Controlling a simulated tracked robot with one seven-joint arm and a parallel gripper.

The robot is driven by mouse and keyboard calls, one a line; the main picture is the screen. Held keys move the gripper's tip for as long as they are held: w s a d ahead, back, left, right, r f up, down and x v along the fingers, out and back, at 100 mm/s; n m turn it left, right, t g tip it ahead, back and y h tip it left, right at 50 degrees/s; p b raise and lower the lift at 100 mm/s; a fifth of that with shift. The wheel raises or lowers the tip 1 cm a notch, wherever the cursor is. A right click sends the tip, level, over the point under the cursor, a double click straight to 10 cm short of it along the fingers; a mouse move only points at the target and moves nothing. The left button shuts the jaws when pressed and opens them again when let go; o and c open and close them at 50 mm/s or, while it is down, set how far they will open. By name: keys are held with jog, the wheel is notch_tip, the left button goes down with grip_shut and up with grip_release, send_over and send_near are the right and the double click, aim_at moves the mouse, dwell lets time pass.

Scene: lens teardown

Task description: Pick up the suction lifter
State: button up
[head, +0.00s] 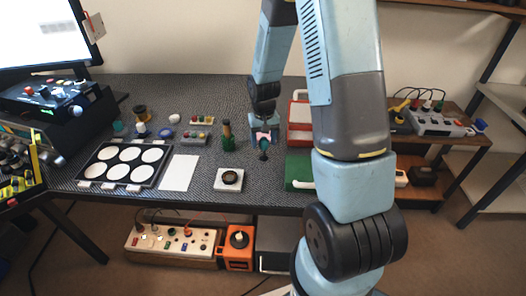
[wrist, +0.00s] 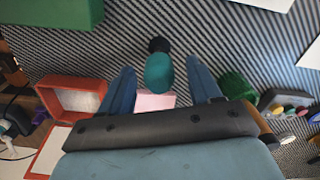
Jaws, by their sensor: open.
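The suction lifter (wrist: 159,73), a teal handle with a black end, lies on the dark woven mat in the wrist view. In the head view it is a small dark shape (head: 264,155) just in front of my gripper (head: 264,136). In the wrist view my gripper (wrist: 160,68) is open, with one blue finger on either side of the lifter's teal part. I see gaps between the lifter and both fingers. Whether the fingers are level with it in height I cannot tell.
A pink pad (wrist: 155,101) shows between the finger bases. A green holder (head: 228,142) stands left of my gripper, and a white pad with a dark ring (head: 229,180) lies nearer the front. A red-rimmed box (wrist: 75,86) and a green block (wrist: 55,12) are close by.

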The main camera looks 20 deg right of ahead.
jog(key=shift+f, duration=0.95)
jog(key=shift+c, duration=0.4)
jog(key=c, duration=1)
jog(key=shift+r, duration=0.1)
